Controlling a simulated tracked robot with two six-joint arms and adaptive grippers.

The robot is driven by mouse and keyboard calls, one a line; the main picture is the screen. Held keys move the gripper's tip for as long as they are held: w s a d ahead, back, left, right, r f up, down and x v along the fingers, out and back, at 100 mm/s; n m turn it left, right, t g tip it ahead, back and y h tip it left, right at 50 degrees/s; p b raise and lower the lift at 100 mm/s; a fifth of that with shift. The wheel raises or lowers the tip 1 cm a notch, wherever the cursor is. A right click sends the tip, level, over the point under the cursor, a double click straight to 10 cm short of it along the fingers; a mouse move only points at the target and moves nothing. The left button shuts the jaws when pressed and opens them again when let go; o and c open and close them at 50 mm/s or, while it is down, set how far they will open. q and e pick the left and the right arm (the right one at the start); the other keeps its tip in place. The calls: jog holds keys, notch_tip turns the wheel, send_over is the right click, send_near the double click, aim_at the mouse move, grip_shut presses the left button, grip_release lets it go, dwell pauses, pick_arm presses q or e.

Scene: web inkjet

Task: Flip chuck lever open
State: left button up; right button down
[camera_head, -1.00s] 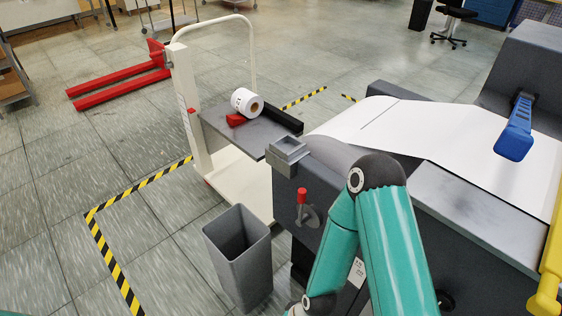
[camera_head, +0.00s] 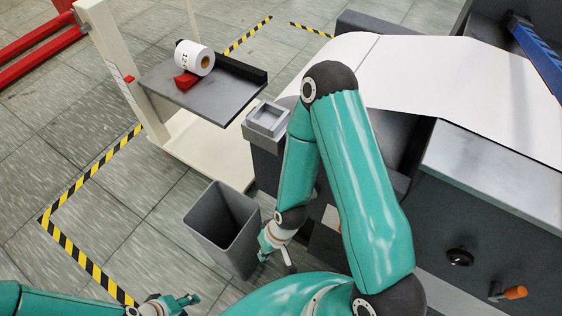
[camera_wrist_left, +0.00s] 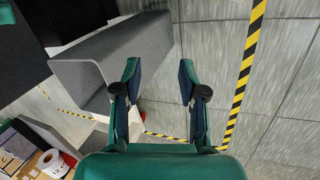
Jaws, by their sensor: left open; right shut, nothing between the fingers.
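A lever with an orange handle (camera_head: 515,292) sticks out of the grey machine's side at the lower right of the head view. A red-knobbed lever seen on the machine earlier is now hidden behind my arm. I cannot tell which is the chuck lever. My right gripper (camera_head: 266,246) is shut and empty, hanging near the right side of the grey bin. My left gripper (camera_head: 186,300) is at the bottom of the head view, low in front of the bin. In the left wrist view its two fingers (camera_wrist_left: 158,88) are apart with only floor between them.
The grey open bin (camera_head: 222,222) stands beside the machine (camera_head: 480,225); the bin also shows in the left wrist view (camera_wrist_left: 125,55). A cart's dark shelf (camera_head: 215,95) carries a white roll (camera_head: 196,57). Yellow-black tape (camera_head: 90,262) marks the floor, which is clear at left.

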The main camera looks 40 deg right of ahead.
pick_arm(q)
jog(key=shift+o, duration=1.2)
pick_arm(e)
jog(key=w+d+r+n+g+h+p, duration=0.1)
jog(key=w+r+n+g+p, duration=0.15)
jog(key=w+r+n, duration=0.6)
pick_arm(q)
notch_tip(320, 180, up, 5)
jog(key=shift+a+r+p, duration=0.1)
jog(key=shift+p, duration=1.15)
pick_arm(e)
jog(key=w+d+r+h, duration=0.1)
jog(key=d+r, duration=0.1)
jog(key=r, duration=0.6)
jog(key=w+d+r+h, duration=0.2)
jog(key=d+r, duration=0.1)
jog(key=r, duration=0.4)
jog(key=w+d+r+n+h, duration=0.1)
jog(key=w+d+r, duration=0.1)
jog(key=r, duration=0.6)
jog(key=shift+d+r+h, duration=0.3)
jog(key=shift+d+h, duration=0.1)
jog(key=shift+f, duration=0.1)
